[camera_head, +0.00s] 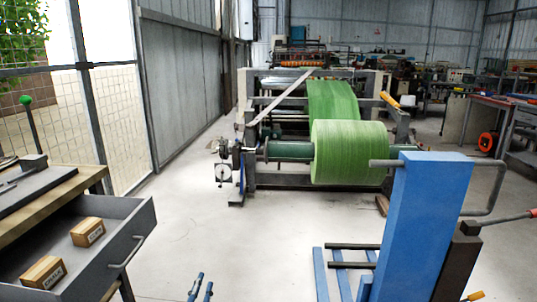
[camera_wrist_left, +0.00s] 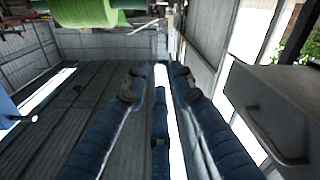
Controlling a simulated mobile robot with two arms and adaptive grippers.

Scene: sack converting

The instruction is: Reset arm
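My left gripper (camera_head: 203,283) shows at the bottom edge of the head view, only its blue fingertips in sight, over bare floor. In the left wrist view its blue fingers (camera_wrist_left: 158,84) stand apart with nothing between them. It is to the right of the open drawer (camera_head: 128,236) and touches nothing that I can see. My right gripper is outside both views.
Two small labelled boxes (camera_head: 88,232) (camera_head: 43,272) lie in the drawer under a workbench (camera_head: 92,176). A machine with a green roll (camera_head: 349,152) stands ahead. A blue lifting frame (camera_head: 432,215) stands at right. The floor between is clear.

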